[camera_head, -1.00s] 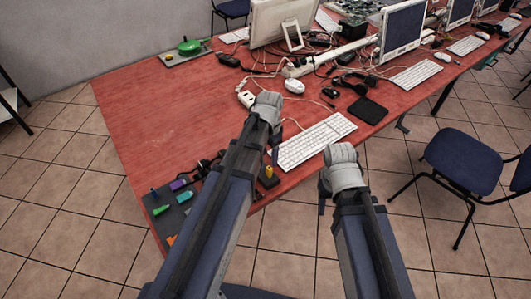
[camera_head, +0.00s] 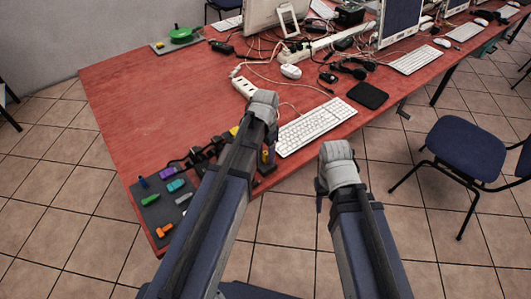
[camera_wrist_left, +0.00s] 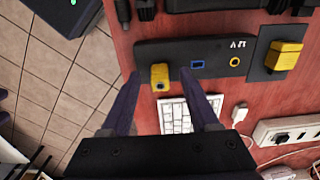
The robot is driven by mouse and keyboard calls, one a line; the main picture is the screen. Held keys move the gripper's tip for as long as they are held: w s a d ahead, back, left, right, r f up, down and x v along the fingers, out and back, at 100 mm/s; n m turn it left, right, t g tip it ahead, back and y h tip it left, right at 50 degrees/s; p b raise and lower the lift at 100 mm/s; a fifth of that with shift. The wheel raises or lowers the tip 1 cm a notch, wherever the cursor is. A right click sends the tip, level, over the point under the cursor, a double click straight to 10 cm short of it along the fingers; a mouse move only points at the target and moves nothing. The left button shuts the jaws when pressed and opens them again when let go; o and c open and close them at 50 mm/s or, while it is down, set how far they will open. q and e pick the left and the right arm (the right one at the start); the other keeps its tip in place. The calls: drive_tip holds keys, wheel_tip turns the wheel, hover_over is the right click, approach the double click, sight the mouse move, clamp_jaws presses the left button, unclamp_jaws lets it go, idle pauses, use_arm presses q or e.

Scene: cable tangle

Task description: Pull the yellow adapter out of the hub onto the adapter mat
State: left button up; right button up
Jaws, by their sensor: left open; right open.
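The dark hub (camera_wrist_left: 215,68) is a long bar with a blue-rimmed port and a yellow-ringed port. A yellow adapter (camera_wrist_left: 160,78) sits at the hub's left end in the left wrist view; it also shows in the head view (camera_head: 265,157). My left gripper (camera_wrist_left: 161,73) is open, with one finger on each side of this adapter in the picture; its height above it is unclear. A grey square mat (camera_wrist_left: 256,66) beside the hub carries another yellow block (camera_wrist_left: 285,56). My right gripper (camera_head: 321,194) is open and empty past the table's front edge, its fingers mostly hidden.
A white keyboard (camera_head: 316,127) lies right of the hub, with a white power strip (camera_head: 243,87) and cables behind. A dark mat (camera_head: 152,218) with several coloured connectors lies at the table's left front corner. The red table's left middle (camera_head: 150,100) is clear.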

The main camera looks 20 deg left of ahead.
use_arm(q)
clamp_jaws()
idle(0.8)
